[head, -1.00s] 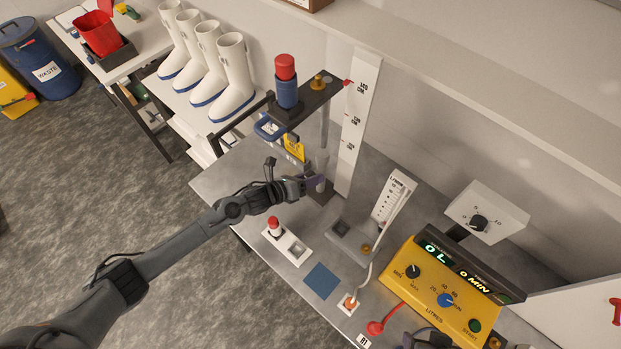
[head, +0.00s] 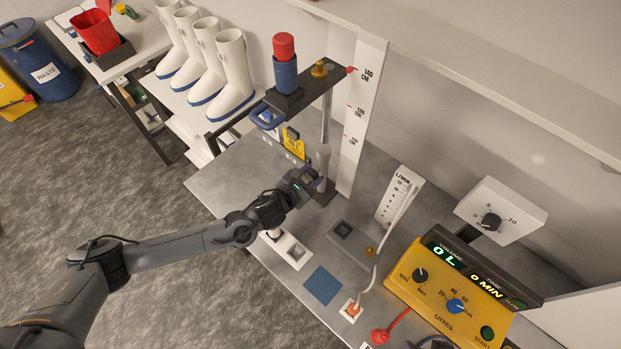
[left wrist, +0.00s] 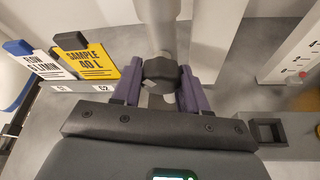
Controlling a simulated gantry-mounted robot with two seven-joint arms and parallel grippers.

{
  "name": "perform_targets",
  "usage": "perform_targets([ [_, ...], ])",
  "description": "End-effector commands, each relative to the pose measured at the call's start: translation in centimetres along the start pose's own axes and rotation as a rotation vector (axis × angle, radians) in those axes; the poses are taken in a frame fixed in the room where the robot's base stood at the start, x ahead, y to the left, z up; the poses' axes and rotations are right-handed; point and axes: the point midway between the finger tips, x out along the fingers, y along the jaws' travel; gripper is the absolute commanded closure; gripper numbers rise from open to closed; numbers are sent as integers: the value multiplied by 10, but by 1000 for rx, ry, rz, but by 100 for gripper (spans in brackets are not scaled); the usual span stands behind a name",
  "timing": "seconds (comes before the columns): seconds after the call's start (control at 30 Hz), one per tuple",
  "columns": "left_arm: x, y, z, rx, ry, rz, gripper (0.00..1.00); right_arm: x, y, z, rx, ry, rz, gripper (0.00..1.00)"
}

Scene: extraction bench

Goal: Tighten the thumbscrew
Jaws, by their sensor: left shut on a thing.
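The thumbscrew (left wrist: 160,76) is a dark faceted knob on the grey vertical post, centred in the left wrist view. The purple fingers of my left gripper (left wrist: 161,92) are shut on it, one on each side. In the head view my left gripper (head: 312,183) is at the lower part of the post (head: 325,130), and its wrist hides most of the knob. How tight the screw is cannot be seen. My right gripper cannot be made out.
Above the gripper, a dark plate (head: 322,88) carries a blue-and-red cylinder (head: 286,62) and a brass knob (head: 319,68). Yellow and white cards stand left of the post; a white height scale (head: 358,120) stands right. A yellow pump box (head: 420,282) is at right.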

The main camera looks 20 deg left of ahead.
Motion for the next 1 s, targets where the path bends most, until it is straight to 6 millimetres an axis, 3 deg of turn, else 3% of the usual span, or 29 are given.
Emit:
perform_targets([
  [0.2,1,0,-3,192,3,78,87,12,-2,4,5,1,-4,33],
  [0.5,0,2,0,389,3,159,87,8,-2,2,5,0,-4,33],
  [1.0,0,2,-2,511,6,211,87,4,1,2,-4,-1,3,33],
])
